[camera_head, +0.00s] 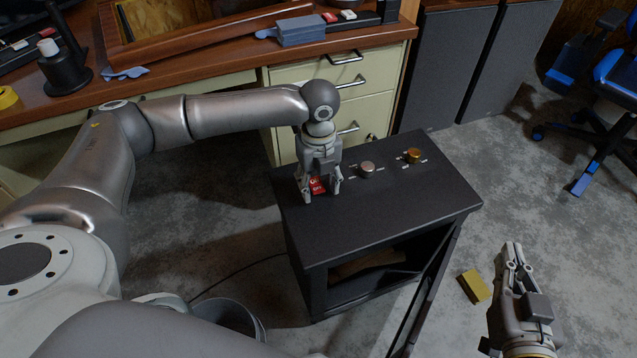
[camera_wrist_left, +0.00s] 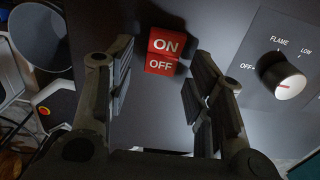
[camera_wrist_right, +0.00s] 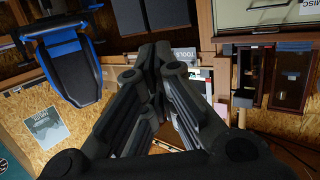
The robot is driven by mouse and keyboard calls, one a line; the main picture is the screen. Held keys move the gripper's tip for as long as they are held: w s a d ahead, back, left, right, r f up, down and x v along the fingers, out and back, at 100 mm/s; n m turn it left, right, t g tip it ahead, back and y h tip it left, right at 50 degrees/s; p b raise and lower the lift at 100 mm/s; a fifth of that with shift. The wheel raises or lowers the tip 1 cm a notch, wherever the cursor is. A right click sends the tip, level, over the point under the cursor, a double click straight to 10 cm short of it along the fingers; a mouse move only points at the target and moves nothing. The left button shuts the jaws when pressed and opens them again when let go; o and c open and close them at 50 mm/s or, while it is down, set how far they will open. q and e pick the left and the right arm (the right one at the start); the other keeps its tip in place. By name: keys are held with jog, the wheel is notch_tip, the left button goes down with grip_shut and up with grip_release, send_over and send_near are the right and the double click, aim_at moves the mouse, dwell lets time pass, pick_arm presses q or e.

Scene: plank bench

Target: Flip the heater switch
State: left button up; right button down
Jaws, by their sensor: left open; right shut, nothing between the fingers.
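The heater (camera_head: 390,221) is a dark box with a flat top. Its red switch (camera_head: 317,186) sits at the top's left end; in the left wrist view the switch (camera_wrist_left: 162,51) shows ON and OFF halves in white letters. My left gripper (camera_head: 320,197) is open just above the switch, one finger on each side of it with gaps. Contact is not visible. My right gripper (camera_head: 513,247) is shut and empty, off to the right of the heater; it also shows in the right wrist view (camera_wrist_right: 152,50).
A silver knob (camera_head: 367,168) marked FLAME, LOW and OFF and a brass knob (camera_head: 413,155) stand right of the switch. The heater's front door (camera_head: 432,290) hangs open. A yellow block (camera_head: 474,286) lies on the floor. A wooden desk (camera_head: 220,62) stands behind.

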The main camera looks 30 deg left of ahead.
pick_arm(q)
jog(key=shift+c, duration=0.5)
jog(key=c, duration=0.9)
jog(key=p, duration=0.3)
jog(key=shift+w+r+g+h, duration=0.1)
jog(key=shift+r+g+h, duration=0.1)
jog(key=shift+g+h, duration=0.1)
jog(key=p, duration=0.4)
jog(key=shift+w+a+r+g+h, duration=0.1)
jog(key=shift+a+r+g+h, duration=0.1)
jog(key=shift+r+g+h, duration=0.15)
jog(key=shift+w+a+f+g+h+p, duration=0.15)
jog(key=shift+f+g+h+p, duration=0.15)
jog(key=shift+g+h+p, duration=0.25)
pick_arm(e)
jog(key=s+d+f+g+h, duration=0.1)
jog(key=s+d+f+g, duration=0.2)
jog(key=s+f+g, duration=0.3)
jog(key=s+d+f+g+h, duration=0.2)
jog(key=s+f+g, duration=0.4)
jog(key=s+f, duration=0.3)
jog(key=shift+d+f+m, duration=0.15)
jog(key=shift+d+m, duration=0.15)
jog(key=shift+d, duration=0.1)
pick_arm(q)
jog(key=o, duration=1)
